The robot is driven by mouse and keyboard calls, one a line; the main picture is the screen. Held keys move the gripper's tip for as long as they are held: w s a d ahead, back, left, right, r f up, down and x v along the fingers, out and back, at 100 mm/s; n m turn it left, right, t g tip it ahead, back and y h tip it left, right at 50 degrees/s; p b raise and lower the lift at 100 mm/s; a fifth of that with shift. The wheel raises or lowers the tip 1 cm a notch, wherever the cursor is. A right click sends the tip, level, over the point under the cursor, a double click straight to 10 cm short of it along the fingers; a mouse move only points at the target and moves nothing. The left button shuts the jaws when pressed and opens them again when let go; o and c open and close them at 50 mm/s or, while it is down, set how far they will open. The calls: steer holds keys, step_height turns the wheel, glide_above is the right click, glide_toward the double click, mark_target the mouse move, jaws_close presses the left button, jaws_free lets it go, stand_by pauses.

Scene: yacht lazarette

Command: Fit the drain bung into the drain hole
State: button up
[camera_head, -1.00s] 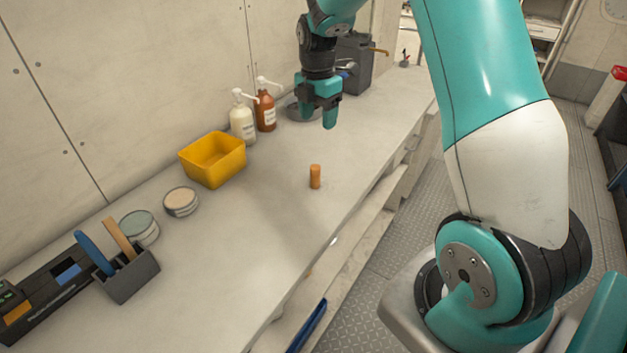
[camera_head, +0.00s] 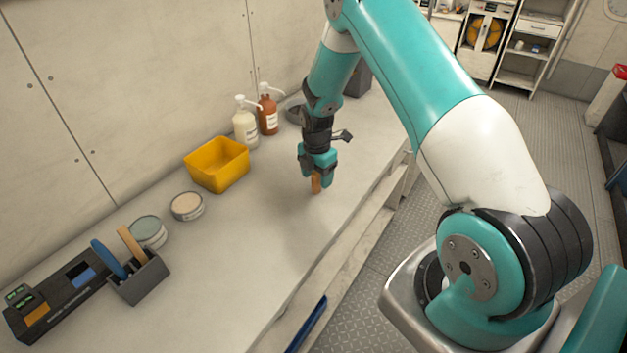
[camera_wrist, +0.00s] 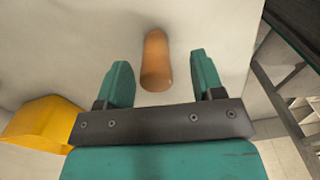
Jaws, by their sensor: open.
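The drain bung, a small orange-brown cylinder (camera_head: 316,184), stands upright on the pale bench top. In the wrist view the bung (camera_wrist: 156,60) is between and slightly beyond the two teal fingers, apart from both. My gripper (camera_head: 318,178) points down over the bung, its fingers around the bung's upper part in the head view. The wrist view shows my gripper (camera_wrist: 160,78) open and empty. I cannot make out the drain hole in either view.
A yellow bin (camera_head: 217,165) stands left of my gripper. Behind it are a cream bottle (camera_head: 246,124) and a brown bottle (camera_head: 268,112). Two round tins, a grey holder (camera_head: 139,281) and a dark panel lie front left. The bench edge is at right; its front middle is clear.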

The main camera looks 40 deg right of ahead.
steer(key=shift+f, duration=0.6)
steer(key=c, duration=1)
steer(key=shift+c, duration=0.2)
steer(key=shift+r, duration=0.1)
